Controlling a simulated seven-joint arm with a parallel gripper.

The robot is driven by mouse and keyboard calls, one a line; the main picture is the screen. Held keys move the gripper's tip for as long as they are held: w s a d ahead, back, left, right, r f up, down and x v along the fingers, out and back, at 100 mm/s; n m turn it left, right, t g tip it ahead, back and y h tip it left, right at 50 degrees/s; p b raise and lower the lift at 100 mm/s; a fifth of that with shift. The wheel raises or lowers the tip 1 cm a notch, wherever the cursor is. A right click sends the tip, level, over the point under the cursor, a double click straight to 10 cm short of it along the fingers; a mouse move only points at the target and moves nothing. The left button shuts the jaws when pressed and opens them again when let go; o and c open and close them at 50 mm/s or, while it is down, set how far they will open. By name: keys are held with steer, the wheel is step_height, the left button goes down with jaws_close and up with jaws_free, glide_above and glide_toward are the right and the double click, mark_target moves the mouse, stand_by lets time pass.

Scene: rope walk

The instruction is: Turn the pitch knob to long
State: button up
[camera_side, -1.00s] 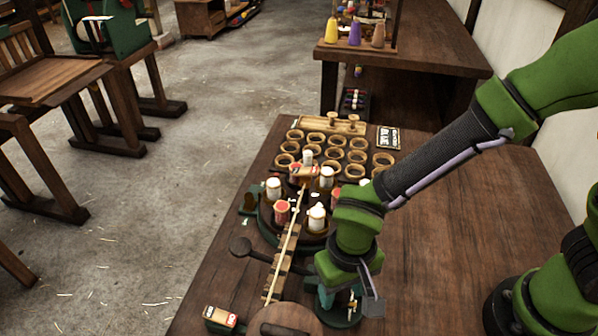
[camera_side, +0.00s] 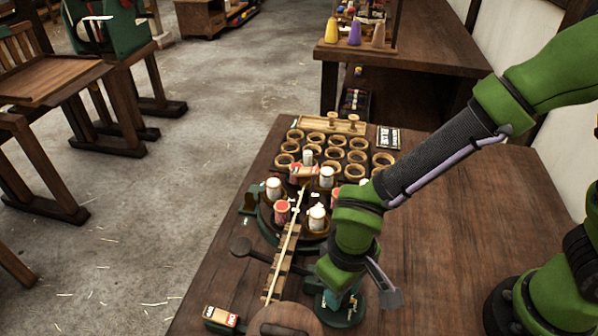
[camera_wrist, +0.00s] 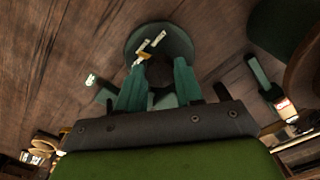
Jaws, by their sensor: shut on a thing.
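The pitch dial (camera_side: 346,317) is a round dark green base on the bench at the front, below my wrist in the side view. It also shows in the wrist view (camera_wrist: 178,42) with pale marks on its face; their lettering is too small to read. My gripper (camera_side: 343,293) points down over the dial. In the wrist view my gripper (camera_wrist: 160,76) has its two green fingers on either side of the knob at the dial's near part, shut on it. The knob is mostly hidden between the fingers, so its exact setting cannot be told.
A round turntable with white and red bobbins (camera_side: 317,217) stands left of my arm. A long slatted rail (camera_side: 284,252) runs forward from it. A red-and-white labelled block (camera_side: 221,317) sits front left. Wooden rings (camera_side: 333,141) stand behind. The bench at right is largely clear.

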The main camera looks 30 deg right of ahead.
steer(key=n, duration=0.5)
stand_by(0.6)
steer(key=o, duration=1)
steer(key=shift+o, duration=0.2)
steer(key=shift+r, duration=0.1)
step_height(320, 180, up, 17)
steer(key=shift+w, duration=0.1)
